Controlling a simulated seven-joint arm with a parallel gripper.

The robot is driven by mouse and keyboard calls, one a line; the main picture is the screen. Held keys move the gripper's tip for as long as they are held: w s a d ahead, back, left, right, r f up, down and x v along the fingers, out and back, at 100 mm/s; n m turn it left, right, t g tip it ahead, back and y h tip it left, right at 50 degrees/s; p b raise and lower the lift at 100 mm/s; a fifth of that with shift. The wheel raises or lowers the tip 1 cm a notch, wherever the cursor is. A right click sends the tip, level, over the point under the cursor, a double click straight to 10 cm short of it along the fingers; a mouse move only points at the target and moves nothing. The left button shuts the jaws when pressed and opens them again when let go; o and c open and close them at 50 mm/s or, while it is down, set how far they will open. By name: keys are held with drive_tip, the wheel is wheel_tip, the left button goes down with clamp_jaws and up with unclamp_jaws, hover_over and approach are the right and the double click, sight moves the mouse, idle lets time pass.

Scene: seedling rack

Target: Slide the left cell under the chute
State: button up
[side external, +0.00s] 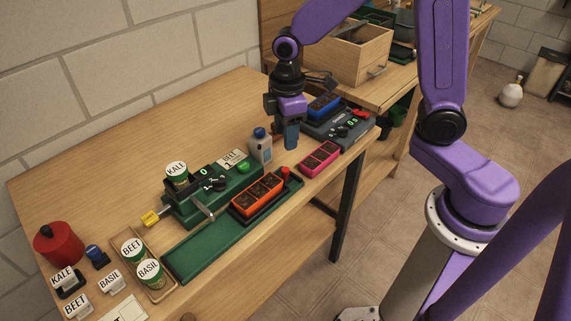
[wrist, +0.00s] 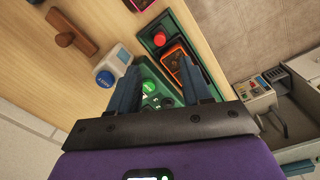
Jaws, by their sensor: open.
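An orange tray (side external: 250,210) with several dark cells in a row sits at the right end of a long green rail (side external: 205,250). Its left cell (side external: 242,205) is nearest the rail's empty stretch. A green seeder (side external: 185,211) stands behind the rail with a kale jar (side external: 177,175) on top. A thin metal arm reaches from it toward the rail; I cannot make out the chute opening. My gripper (side external: 290,142) is open and empty, above and behind the rail's right end. In the wrist view the orange tray (wrist: 176,62) lies beyond the right finger, partly hidden by it.
A white bottle with a blue cap (side external: 261,146) stands close left of my gripper. A red knob (side external: 285,171) is at the rail's right end. A pink tray (side external: 319,158) and a grey device (side external: 340,131) lie right. Beet (side external: 132,251) and basil (side external: 150,273) jars stand left.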

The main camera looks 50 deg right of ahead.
sight(285, 170)
drive_tip(key=f, duration=1)
drive_tip(key=shift+w+d+f, duration=0.1)
drive_tip(key=shift+w+f, duration=0.1)
drive_tip(key=shift+f, duration=0.2)
drive_tip(key=shift+c, duration=0.3)
clamp_jaws()
